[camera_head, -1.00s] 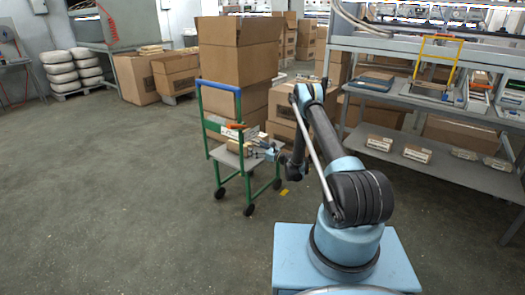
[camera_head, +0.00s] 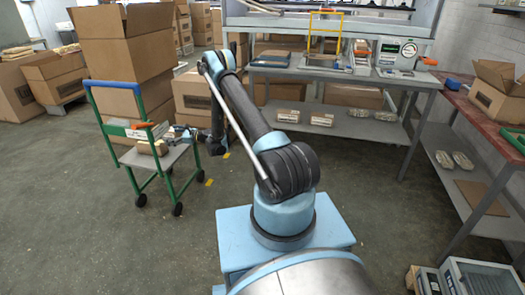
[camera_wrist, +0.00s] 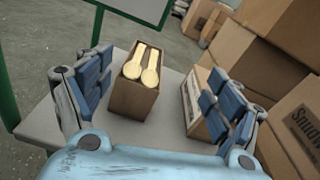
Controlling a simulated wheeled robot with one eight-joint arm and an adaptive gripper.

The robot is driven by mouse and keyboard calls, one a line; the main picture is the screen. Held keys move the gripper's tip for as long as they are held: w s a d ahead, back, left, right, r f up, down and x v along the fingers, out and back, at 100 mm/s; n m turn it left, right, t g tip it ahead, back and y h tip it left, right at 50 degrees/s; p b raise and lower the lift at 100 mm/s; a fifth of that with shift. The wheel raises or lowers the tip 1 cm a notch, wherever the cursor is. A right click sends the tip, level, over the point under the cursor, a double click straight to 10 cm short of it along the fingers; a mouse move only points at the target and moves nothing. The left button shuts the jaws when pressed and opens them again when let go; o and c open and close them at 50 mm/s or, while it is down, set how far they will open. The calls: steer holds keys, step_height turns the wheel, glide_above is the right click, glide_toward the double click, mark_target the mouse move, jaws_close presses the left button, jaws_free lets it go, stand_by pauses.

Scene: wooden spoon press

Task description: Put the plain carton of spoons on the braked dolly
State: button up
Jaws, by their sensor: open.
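A green-framed dolly with a blue handle (camera_head: 117,84) stands left of my arm in the head view; its grey deck (camera_wrist: 50,125) fills the lower wrist view. Whether its brake is set cannot be told. An open-topped brown carton with two pale wooden spoons (camera_wrist: 133,98) stands upright on the deck. My gripper (camera_wrist: 163,90) is open, one finger on each side of this carton and apart from it. My gripper also shows over the dolly's right side in the head view (camera_head: 188,134). A second box (camera_wrist: 191,100) with printing stands to the right, partly behind the right finger.
Large cardboard boxes (camera_head: 125,50) rise close behind the dolly. A grey shelf bench (camera_head: 345,132) with small packs stands behind my arm. A red-topped table (camera_head: 460,105) stands at the right. Floor (camera_head: 80,210) left of the dolly is clear.

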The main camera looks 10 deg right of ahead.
steer(key=s+d+r+n+g+h, duration=0.1)
steer(key=s+d+r+n, duration=0.25)
steer(key=r, duration=0.45)
steer(key=s+d+r+n+h, duration=0.2)
steer(key=s+d+r, duration=0.15)
steer(key=r, duration=0.45)
steer(key=s+d+r+n+g+h, duration=0.1)
steer(key=s+d+r+n, duration=0.2)
steer(key=r, duration=0.5)
steer(key=s+d+r+n+h, duration=0.25)
steer(key=s+d+r, duration=0.25)
steer(key=s+d, duration=0.25)
steer(key=s+d+f+n+g+h, duration=0.1)
steer(key=s+d, duration=0.6)
steer(key=s, duration=0.7)
steer(key=s+d+f+n+g+h, duration=0.1)
steer(key=s+d+f+n+h, duration=0.2)
steer(key=s, duration=1.1)
steer(key=s+d+f+n+g+h, duration=0.1)
steer(key=s+d+n+h, duration=0.4)
steer(key=s+d, duration=0.8)
steer(key=shift+s+d+f+n, duration=0.2)
steer(key=shift+s+f+n, duration=0.45)
steer(key=shift+s+n, duration=0.05)
steer(key=shift+w+f, duration=0.2)
steer(key=shift+w, duration=0.3)
